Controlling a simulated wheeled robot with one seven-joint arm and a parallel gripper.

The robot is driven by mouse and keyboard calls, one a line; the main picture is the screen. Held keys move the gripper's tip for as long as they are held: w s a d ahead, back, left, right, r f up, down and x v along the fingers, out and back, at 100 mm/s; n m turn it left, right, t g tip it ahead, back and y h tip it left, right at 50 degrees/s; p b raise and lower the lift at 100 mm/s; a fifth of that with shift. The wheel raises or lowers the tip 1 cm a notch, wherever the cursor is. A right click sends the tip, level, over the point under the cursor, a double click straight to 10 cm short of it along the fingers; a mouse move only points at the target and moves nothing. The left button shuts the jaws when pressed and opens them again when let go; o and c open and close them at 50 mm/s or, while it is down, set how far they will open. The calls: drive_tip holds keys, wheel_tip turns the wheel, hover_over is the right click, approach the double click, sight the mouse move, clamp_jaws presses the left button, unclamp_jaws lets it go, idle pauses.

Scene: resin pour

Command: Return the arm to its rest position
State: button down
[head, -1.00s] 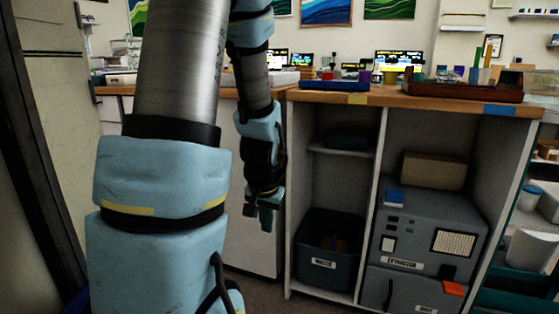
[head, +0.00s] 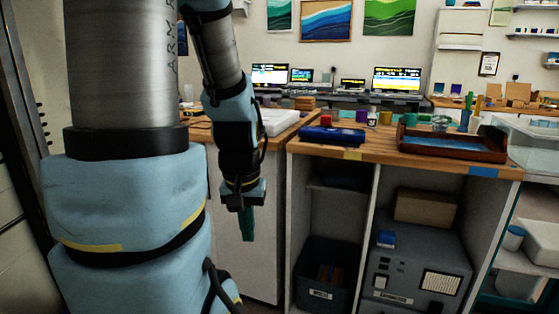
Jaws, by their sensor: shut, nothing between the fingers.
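My gripper (head: 248,222) hangs at the end of my blue and grey arm, left of centre in the head view. It points down, in front of the pale side of the left cabinet and below the worktop's height. Its green fingers are together and hold nothing. The gripper is apart from the cabinets. The thick upper part of my arm fills the left of the view.
A wooden worktop (head: 385,149) lies right of my gripper, with a dark blue case (head: 332,136), small colored cups and a brown tray (head: 452,143) on it. Open shelves below hold a dark bin (head: 324,272) and a grey extractor (head: 415,262). Monitors stand behind.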

wheel_tip(320, 180, up, 18)
drive_tip(key=p, duration=1.5)
drive_tip(key=shift+p, duration=0.3)
